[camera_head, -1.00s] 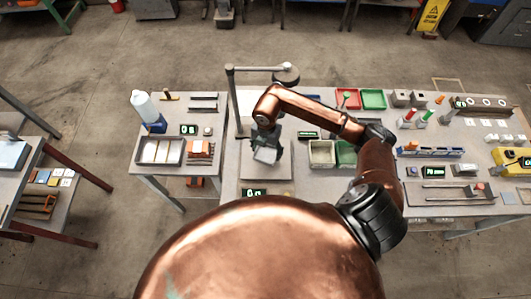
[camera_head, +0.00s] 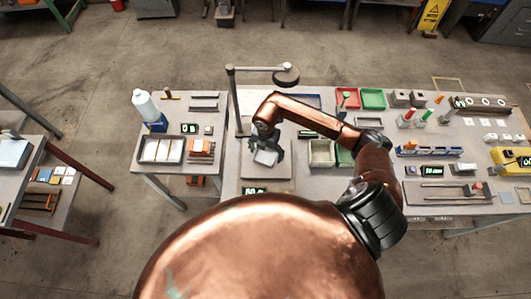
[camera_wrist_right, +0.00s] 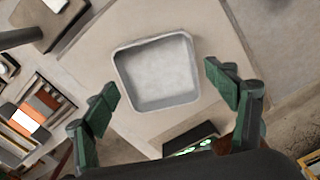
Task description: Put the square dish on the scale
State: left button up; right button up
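The square dish (camera_head: 265,158) is a pale grey, open, empty tray. In the right wrist view the dish (camera_wrist_right: 158,72) lies flat on the light plate of the scale (camera_wrist_right: 215,30). In the head view the scale's plate (camera_head: 268,174) has a lit green display (camera_head: 255,190) at its near edge. My right gripper (camera_head: 267,152) is just above the dish. In the wrist view the fingers of my right gripper (camera_wrist_right: 165,96) are spread wide, one on each side of the dish, with gaps between them and its walls. My left gripper is not in view.
A lamp post (camera_head: 234,100) stands left of the scale, its head above the back. Green-grey bins (camera_head: 321,153) stand to the right. A metal tray (camera_head: 162,150) and a white bottle (camera_head: 145,106) are on the left table. My arm crosses over the bench.

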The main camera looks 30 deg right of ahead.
aim_at(266, 157)
jog(key=shift+r, duration=0.15)
jog(key=shift+r, duration=0.25)
notch_tip(266, 157, up, 12)
jog(key=b, duration=0.2)
jog(key=shift+f, duration=0.25)
